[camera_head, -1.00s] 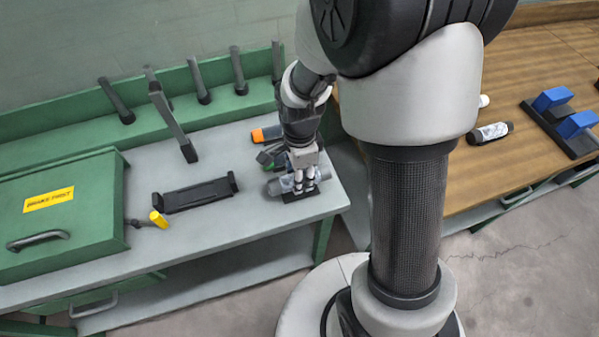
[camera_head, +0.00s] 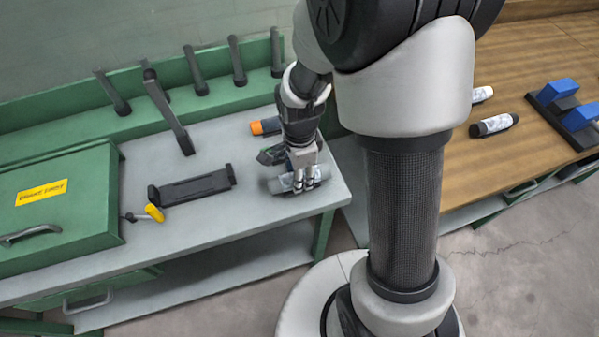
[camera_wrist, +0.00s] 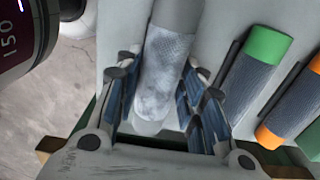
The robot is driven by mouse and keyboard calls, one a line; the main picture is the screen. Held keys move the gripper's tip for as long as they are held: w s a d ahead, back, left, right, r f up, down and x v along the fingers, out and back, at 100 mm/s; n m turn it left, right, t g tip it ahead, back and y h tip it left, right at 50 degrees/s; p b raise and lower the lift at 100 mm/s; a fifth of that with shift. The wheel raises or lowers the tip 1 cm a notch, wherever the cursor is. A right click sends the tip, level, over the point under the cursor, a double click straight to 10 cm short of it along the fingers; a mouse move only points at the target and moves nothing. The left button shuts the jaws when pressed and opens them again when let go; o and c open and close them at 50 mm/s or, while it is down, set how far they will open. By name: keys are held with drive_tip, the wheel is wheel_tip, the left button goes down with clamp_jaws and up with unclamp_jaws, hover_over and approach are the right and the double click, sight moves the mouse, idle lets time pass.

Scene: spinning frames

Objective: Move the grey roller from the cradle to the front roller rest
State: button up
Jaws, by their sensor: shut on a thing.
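The grey roller (camera_head: 283,184) has a pale mottled sleeve and lies sideways low over the right end of the grey bench. My gripper (camera_head: 305,184) points down and is shut on its middle. In the wrist view the roller (camera_wrist: 165,60) runs between the finger pads of my gripper (camera_wrist: 158,85). I cannot tell whether the roller touches the bench. A black frame with raised ends (camera_head: 192,188) stands empty to its left. A black base with two blue blocks (camera_head: 577,117) is on the wooden table; I cannot tell which is the cradle or the front rest.
A green-ended roller (camera_wrist: 266,45) and an orange-ended roller (camera_head: 264,127) lie close behind the held one. A green box (camera_head: 60,205) and a yellow-handled crank (camera_head: 154,212) are at left. Black posts (camera_head: 195,70) line the back. Other rollers (camera_head: 494,125) lie on the wooden table.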

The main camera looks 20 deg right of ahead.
drive_tip(key=shift+f, duration=0.3)
drive_tip(key=o, duration=1.2)
wheel_tip(320, 180, up, 12)
drive_tip(key=shift+r, duration=0.1)
idle(0.5)
drive_tip(key=s+r+n+t, duration=0.1)
drive_tip(key=s+r+n, duration=0.2)
drive_tip(key=s+n, duration=0.2)
drive_tip(key=s+r+n+t, duration=0.2)
drive_tip(key=s+r+n, duration=0.2)
drive_tip(key=n, duration=0.3)
drive_tip(key=s+r+n+t, duration=0.1)
drive_tip(key=s+r+n, duration=0.2)
drive_tip(key=s+n, duration=0.3)
drive_tip(key=shift+r+t, duration=0.3)
drive_tip(key=shift+r, duration=0.1)
